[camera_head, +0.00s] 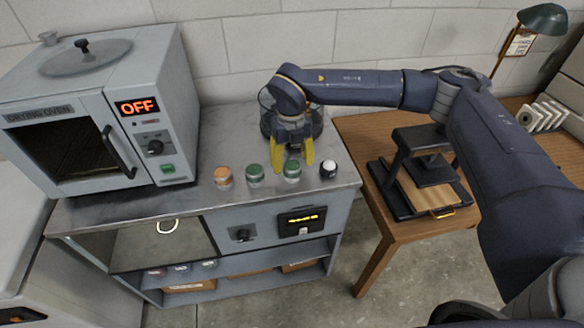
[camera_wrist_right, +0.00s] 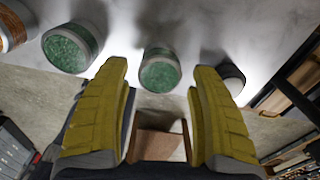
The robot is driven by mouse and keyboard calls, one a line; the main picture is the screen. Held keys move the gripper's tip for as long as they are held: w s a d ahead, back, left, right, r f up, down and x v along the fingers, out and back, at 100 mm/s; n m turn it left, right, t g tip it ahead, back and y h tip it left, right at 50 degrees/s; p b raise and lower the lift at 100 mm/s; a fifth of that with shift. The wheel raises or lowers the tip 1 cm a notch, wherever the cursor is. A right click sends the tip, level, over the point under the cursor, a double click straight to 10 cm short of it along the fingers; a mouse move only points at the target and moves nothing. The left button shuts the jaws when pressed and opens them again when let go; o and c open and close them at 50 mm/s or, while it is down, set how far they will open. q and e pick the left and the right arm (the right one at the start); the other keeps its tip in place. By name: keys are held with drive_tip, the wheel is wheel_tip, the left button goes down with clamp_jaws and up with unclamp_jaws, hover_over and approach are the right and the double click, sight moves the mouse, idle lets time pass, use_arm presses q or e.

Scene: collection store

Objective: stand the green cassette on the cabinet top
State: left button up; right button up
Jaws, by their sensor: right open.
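Two short round containers with green speckled tops stand upright on the grey cabinet top (camera_head: 225,135); I cannot tell which is the green cassette. The left one (camera_head: 255,176) also shows in the wrist view (camera_wrist_right: 69,48). The right one (camera_head: 291,172) shows in the wrist view (camera_wrist_right: 160,72) between my right fingertips. My right gripper (camera_head: 293,164) is open, with its yellow fingers reaching down just behind and around this one. I see no clear contact; the fingers hold nothing. My left gripper is out of view.
An orange-topped container (camera_head: 223,178) stands left of the green ones and a white-topped dark one (camera_head: 328,170) close on the right. A drying oven (camera_head: 150,95) fills the left of the top. A dark round object (camera_head: 267,122) is behind my gripper. A wooden table (camera_head: 350,130) with a press stands right.

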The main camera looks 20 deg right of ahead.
sight(291, 164)
wheel_tip(291, 164, up, 9)
drive_tip(key=shift+w, duration=0.15)
drive_tip(key=shift+r, duration=0.1)
